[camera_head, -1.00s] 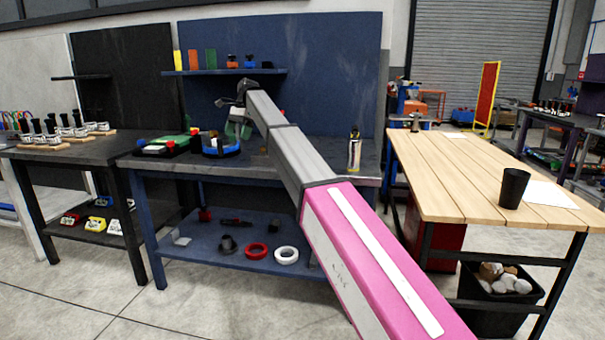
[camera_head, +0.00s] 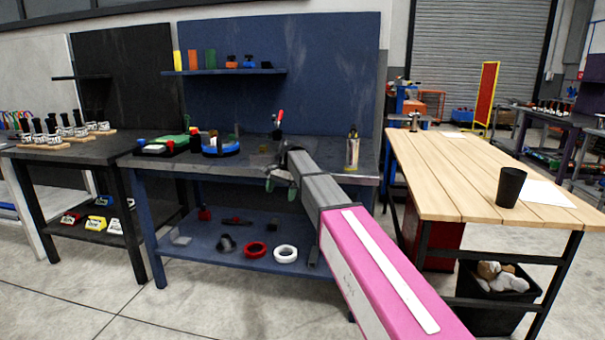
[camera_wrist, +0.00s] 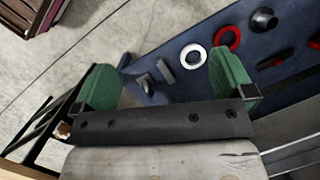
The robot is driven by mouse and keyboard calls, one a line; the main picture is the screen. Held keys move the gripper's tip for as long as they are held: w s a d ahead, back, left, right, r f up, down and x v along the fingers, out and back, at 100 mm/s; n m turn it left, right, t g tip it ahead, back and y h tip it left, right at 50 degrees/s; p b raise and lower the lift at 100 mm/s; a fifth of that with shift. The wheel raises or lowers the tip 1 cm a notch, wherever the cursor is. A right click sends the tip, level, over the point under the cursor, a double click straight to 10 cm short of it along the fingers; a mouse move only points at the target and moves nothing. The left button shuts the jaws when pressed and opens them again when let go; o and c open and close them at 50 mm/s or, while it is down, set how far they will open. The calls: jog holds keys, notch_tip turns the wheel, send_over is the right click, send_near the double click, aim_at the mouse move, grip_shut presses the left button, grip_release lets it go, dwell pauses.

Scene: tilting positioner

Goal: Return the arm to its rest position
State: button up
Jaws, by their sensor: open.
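My gripper (camera_head: 281,188) is at the end of my grey and pink arm, just in front of the blue workbench's (camera_head: 340,172) front edge in the head view. In the wrist view my gripper (camera_wrist: 160,82) shows two green fingers wide apart with nothing between them. It points down toward the floor and the bench's lower shelf (camera_wrist: 180,80). My arm hides part of the bench's right side.
On the lower shelf lie a red ring (camera_head: 256,249), a white ring (camera_head: 286,254) and dark parts. A bottle (camera_head: 352,152) and a red-handled clamp (camera_head: 278,124) stand on the bench top. A wooden table (camera_head: 450,180) with a black cup (camera_head: 511,187) stands right.

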jog(key=s+d+f+n+t+h, duration=0.2)
jog(key=s+d+f+n, duration=0.4)
jog(key=s+d+f, duration=2)
jog(key=s+d, duration=0.1)
jog(key=s, duration=0.2)
jog(key=shift+s+d+f+h, duration=0.15)
jog(key=shift+d+h, duration=0.15)
jog(key=shift+d, duration=0.05)
